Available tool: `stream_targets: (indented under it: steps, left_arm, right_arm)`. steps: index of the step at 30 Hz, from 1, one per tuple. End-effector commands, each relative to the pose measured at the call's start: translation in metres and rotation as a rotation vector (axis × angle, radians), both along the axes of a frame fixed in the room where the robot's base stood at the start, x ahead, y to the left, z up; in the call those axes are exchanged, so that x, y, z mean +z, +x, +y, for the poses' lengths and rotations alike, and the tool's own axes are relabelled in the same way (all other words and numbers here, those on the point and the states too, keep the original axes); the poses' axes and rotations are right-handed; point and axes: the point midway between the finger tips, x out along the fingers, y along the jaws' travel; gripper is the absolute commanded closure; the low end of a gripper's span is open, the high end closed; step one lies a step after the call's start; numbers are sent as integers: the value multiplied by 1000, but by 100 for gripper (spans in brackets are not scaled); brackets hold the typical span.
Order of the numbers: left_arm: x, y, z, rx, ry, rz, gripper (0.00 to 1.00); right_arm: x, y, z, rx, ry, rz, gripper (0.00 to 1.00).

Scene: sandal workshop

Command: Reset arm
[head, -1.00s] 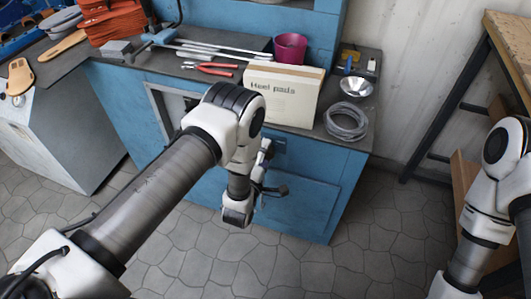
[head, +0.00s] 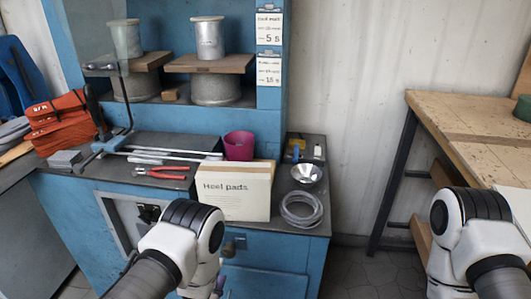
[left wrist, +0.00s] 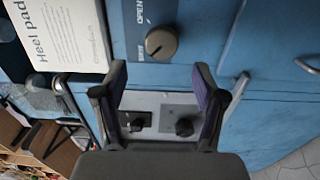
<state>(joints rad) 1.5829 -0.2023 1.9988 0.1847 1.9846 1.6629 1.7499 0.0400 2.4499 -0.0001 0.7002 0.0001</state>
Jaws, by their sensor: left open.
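My left gripper (left wrist: 158,88) shows in the left wrist view with its two fingers apart and nothing between them. It faces the front of the blue cabinet, below a round knob (left wrist: 161,43) marked OPEN. In the head view my left arm comes in at the bottom, its wrist in front of the cabinet, and it hides most of the gripper. My right arm shows at the lower right of the head view, but its gripper is out of the picture.
The Heel pads box (head: 235,191), a tubing coil (head: 301,210), a metal bowl (head: 306,174), a magenta cup (head: 239,146) and red pliers (head: 162,173) lie on the blue cabinet (head: 262,281). A wooden workbench (head: 462,122) stands at the right. Floor shows between them.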

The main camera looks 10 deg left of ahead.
Motion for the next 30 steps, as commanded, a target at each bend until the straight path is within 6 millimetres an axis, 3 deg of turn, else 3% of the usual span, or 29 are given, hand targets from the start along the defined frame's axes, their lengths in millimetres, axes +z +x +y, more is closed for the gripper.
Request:
stream_targets:
  steps: [2,4,7,12,15,19,21,24,25,30]
  left_arm:
    - [11,8,10,21,0,-21,29]
    - [22,8,35,67,3,4,29]
    - [-12,-21,66,90,168,306,29]
    - [-74,-115,80,-152,600,839,29]
    - [-93,-175,78,-406,799,1054,29]
    - [-103,-242,71,-778,999,1206,29]
    - [-104,-268,68,-974,1087,1230,29]
    - [-100,-284,67,-1191,1213,1191,29]
    - [-76,-283,67,-1179,1207,1193,29]
    - [-21,-282,67,-1173,1205,1194,29]
  right_arm:
    - [0,0,0,0,0,0,100]
    - [0,0,0,0,0,0,100]
    - [0,0,0,0,0,0,100]
    - [0,0,0,0,0,0,100]
    - [0,0,0,0,0,0,100]
    - [0,0,0,0,0,0,100]
    - [0,0,0,0,0,0,100]
    - [4,0,0,0,0,0,100]
    - [28,-1,0,0,0,2,100]
    - [85,0,0,0,0,-1,100]
